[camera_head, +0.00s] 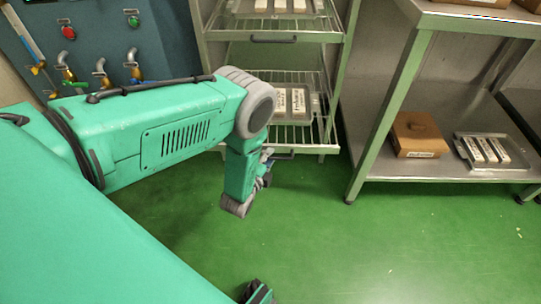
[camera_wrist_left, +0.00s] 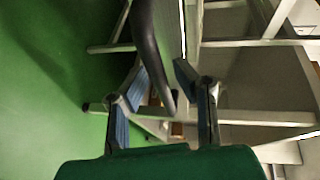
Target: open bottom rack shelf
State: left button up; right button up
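The wire rack (camera_head: 340,75) stands at the top centre of the head view. Its bottom shelf (camera_head: 312,133) holds labelled light bars and has a dark handle (camera_head: 284,156) on its front edge. My left gripper (camera_head: 268,162) is at that front edge, partly hidden by my wrist. In the left wrist view its two blue-padded fingers (camera_wrist_left: 165,103) are spread apart. The dark curved handle (camera_wrist_left: 152,45) reaches in between them, with gaps on both sides.
A steel table (camera_head: 405,95) stands to the right, with a brown box (camera_head: 418,134) and a tray of bars (camera_head: 515,167) on its lower shelf. A blue machine panel (camera_head: 100,30) with valves is at the left. The green floor (camera_head: 330,240) before the rack is clear.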

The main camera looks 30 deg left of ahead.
pick_arm(q)
jog(key=shift+d, duration=0.1)
jog(key=v, duration=1.1)
jog(key=shift+s, duration=0.4)
